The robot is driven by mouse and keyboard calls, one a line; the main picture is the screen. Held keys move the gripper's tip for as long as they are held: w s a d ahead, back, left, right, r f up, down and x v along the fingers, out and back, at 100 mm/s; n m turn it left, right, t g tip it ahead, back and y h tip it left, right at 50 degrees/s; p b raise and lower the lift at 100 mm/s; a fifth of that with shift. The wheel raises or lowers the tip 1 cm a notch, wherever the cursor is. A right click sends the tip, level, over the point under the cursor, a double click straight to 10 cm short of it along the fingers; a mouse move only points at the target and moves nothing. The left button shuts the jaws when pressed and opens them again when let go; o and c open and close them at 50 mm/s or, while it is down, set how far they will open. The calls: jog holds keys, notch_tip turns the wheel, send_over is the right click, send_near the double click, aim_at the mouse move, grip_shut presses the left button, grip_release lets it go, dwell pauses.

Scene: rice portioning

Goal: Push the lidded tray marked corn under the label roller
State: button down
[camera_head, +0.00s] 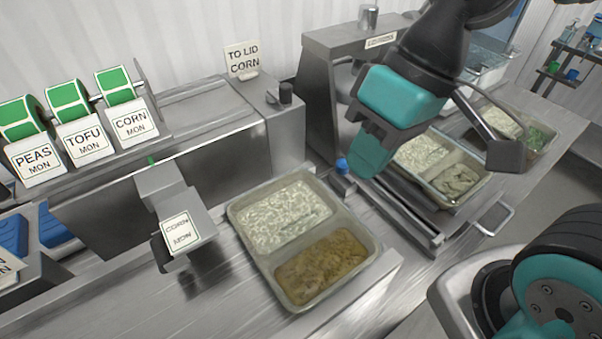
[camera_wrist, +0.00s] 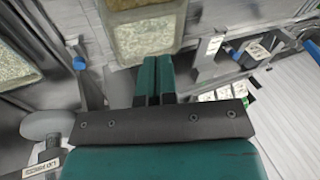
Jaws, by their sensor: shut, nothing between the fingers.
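A two-compartment tray (camera_head: 343,216) sits on the steel bench, with white rice at the back and a brown-yellow filling at the front. A clear lid cannot be made out for certain, and I see no corn mark on it. The label roller (camera_head: 175,215) stands left of the tray, apart from it, with a CORN MON label on its front. My gripper (camera_head: 368,165) is shut and empty, above the bench to the right of the tray. In the wrist view, the closed fingertips (camera_wrist: 153,62) point toward the tray (camera_wrist: 148,44); the roller (camera_wrist: 212,48) is beside it.
PEAS, TOFU and CORN label rolls (camera_head: 66,102) stand at the back left. A TO LID CORN sign (camera_head: 242,60) is behind the tray. A blue knob (camera_head: 342,165) and a steel rail lie near my gripper. Another filled tray (camera_head: 440,195) is to the right.

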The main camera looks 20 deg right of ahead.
jog(key=w+d+f+m+g+y, duration=0.1)
jog(key=w+d+f+m, duration=0.25)
jog(key=w+m, duration=0.3)
jog(key=w+d+f+m+g+y+b, duration=0.1)
jog(key=w+d+f+m+y, duration=0.15)
jog(key=w+d+m, duration=0.35)
jog(key=w+d+f+m+g+y, duration=0.1)
jog(key=w+d+f+m, duration=0.25)
jog(key=w+m, duration=0.3)
jog(key=shift+m, duration=0.5)
jog(key=shift+s+a+r+p+x, duration=0.15)
jog(key=shift+r+p+x, duration=0.15)
jog(key=shift+x, duration=1.95)
jog(key=shift+s+a+r+p+x, duration=0.2)
jog(key=shift+p+x, duration=0.2)
jog(key=shift+x, duration=1.9)
jog(key=shift+s+a+r+p+x, duration=0.1)
jog(key=shift+a+r+p+x, duration=0.2)
jog(key=shift+x, duration=1.95)
jog(key=shift+d+f, duration=0.1)
jog(key=shift+d, duration=0.05)
